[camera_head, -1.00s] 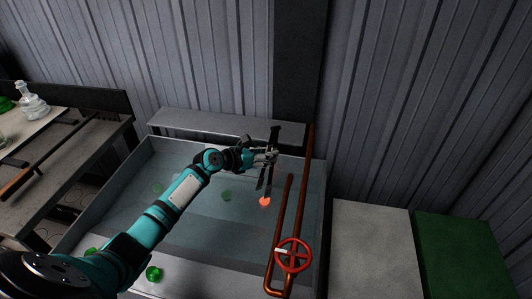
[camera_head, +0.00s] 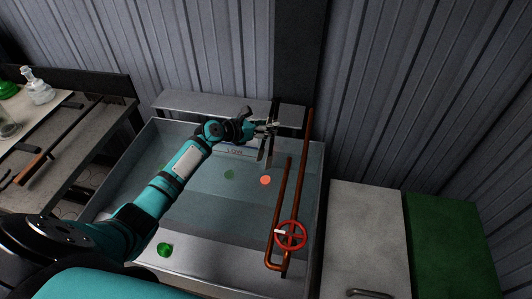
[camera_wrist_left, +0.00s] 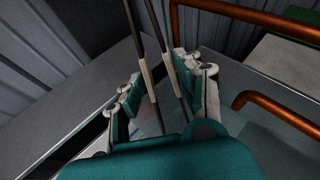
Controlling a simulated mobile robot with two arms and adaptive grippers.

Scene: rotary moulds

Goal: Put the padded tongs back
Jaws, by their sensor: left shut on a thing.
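The padded tongs (camera_head: 268,146) are dark, with two long arms; they point downward above the back right part of the water tank (camera_head: 318,190). My left gripper (camera_head: 262,129) is shut on them. In the left wrist view, the two tong arms with pale pads (camera_wrist_left: 147,80) pass between my left gripper's fingers (camera_wrist_left: 164,88). The tongs' lower ends are beyond my gripper in that view. A round orange piece (camera_head: 265,180) shows in the tank below the tongs. My right gripper is not in view.
Copper pipes (camera_head: 302,160) with a red valve wheel (camera_head: 291,235) stand at the tank's right side, close to the tongs. A grey shelf (camera_head: 200,103) runs behind the tank. A green glass piece (camera_head: 165,250) sits at the front rim. A bench with glassware (camera_head: 38,88) stands left.

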